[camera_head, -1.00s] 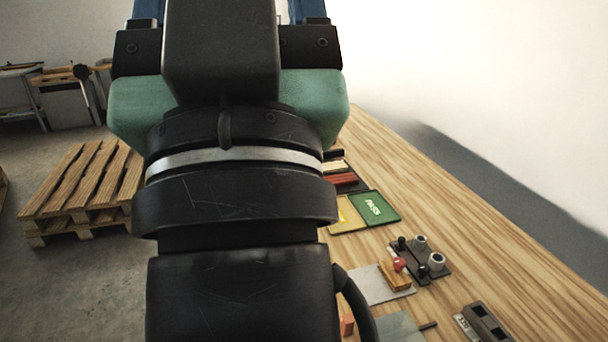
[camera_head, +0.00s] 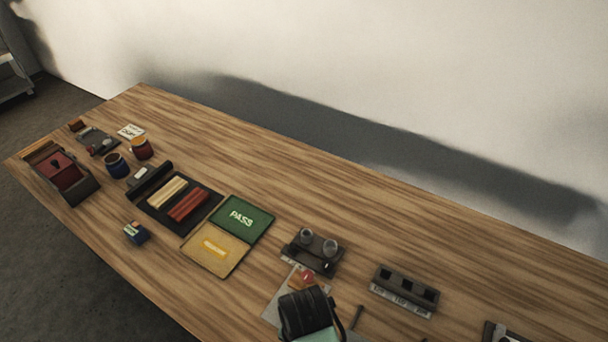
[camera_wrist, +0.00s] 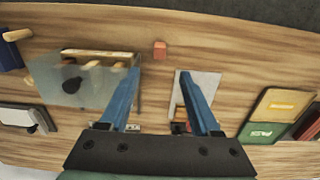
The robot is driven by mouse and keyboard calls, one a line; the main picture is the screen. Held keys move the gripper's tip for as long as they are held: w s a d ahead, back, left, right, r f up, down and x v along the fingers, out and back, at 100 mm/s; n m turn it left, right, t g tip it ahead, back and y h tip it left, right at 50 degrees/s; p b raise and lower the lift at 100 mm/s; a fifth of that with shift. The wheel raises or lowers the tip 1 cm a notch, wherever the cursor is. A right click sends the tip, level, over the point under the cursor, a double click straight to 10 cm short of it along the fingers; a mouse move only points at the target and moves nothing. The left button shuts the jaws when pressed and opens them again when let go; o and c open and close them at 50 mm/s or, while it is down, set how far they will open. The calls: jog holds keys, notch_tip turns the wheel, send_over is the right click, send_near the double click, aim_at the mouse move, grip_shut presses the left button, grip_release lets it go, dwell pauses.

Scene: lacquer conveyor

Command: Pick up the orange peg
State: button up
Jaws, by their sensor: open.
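A small orange block-like peg (camera_wrist: 160,49) stands on the wooden table in the wrist view, just beyond the fingertips and near the middle of the gap between them. My gripper (camera_wrist: 158,72) is open, its two blue fingers apart with nothing held between them. The peg is not touching either finger in the picture. In the head view my wrist covers the lower middle edge, and I cannot see the peg or my fingertips there.
In the wrist view, a translucent plate with a black knob (camera_wrist: 72,86) lies beside the left finger, and a light grey sheet (camera_wrist: 207,82) lies under the right one. In the head view, the green PASS panel (camera_head: 242,219) and a slotted block (camera_head: 405,289) flank my wrist.

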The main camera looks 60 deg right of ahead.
notch_tip(320, 180, down, 4)
jog(key=shift+s+f, duration=0.1)
jog(key=shift+s, duration=0.05)
jog(key=shift+f+p, duration=0.75)
jog(key=shift+f, duration=2.2)
jog(key=shift+c, duration=0.3)
grip_shut()
